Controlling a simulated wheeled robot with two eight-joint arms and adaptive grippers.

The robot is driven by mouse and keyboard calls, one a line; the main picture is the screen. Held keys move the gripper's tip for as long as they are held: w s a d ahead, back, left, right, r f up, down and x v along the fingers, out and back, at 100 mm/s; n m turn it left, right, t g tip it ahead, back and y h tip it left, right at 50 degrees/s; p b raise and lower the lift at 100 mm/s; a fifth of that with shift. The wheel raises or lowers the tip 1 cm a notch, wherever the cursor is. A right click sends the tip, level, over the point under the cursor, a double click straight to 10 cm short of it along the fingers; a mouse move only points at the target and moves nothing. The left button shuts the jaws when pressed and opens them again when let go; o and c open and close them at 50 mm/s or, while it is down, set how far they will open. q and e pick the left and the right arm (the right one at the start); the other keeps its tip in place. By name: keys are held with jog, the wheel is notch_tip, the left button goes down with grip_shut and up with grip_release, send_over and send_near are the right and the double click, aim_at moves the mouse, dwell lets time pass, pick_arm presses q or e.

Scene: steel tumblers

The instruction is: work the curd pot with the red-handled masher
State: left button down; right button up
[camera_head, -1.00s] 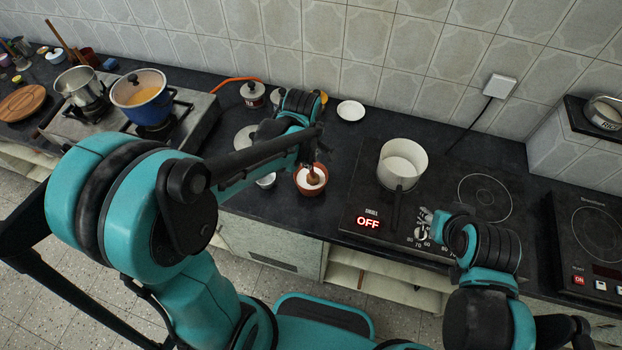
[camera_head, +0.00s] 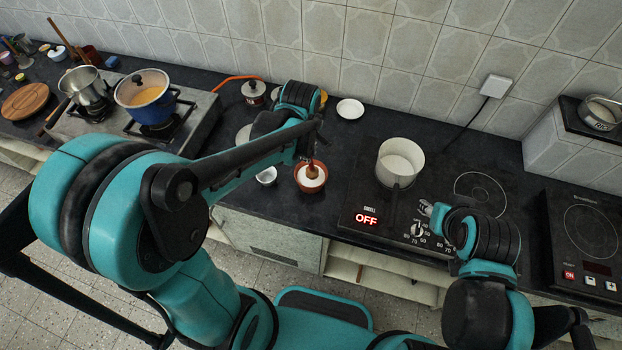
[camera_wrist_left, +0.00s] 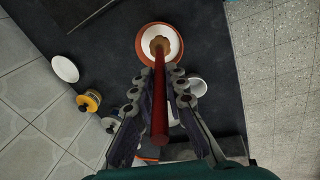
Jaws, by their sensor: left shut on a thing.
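The curd pot (camera_head: 301,184) is a small terracotta pot with white curd inside, on the dark counter left of the cooktop. It also shows in the left wrist view (camera_wrist_left: 143,57). My left gripper (camera_wrist_left: 160,78) is shut on the red-handled masher (camera_wrist_left: 159,115). The masher's wooden head is down in the pot, over the white curd; how deep is hard to tell. In the head view the masher's lower part (camera_head: 312,171) shows in the pot, and my arm hides much of the handle. My right gripper (camera_head: 425,209) is over the cooktop's front, near a knob; its fingers are too small to read.
A white saucepan (camera_head: 400,160) stands on the dark cooktop (camera_head: 362,190), which reads OFF. A small white cup (camera_head: 266,177) is close left of the pot. A white saucer (camera_head: 350,109) and a lidded jar (camera_head: 254,92) lie behind. A blue pot (camera_head: 146,105) is on the left stove.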

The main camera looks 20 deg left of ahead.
pick_arm(q)
jog(key=shift+r+p, duration=2)
jog(key=shift+r, duration=0.55)
jog(key=shift+f, duration=0.1)
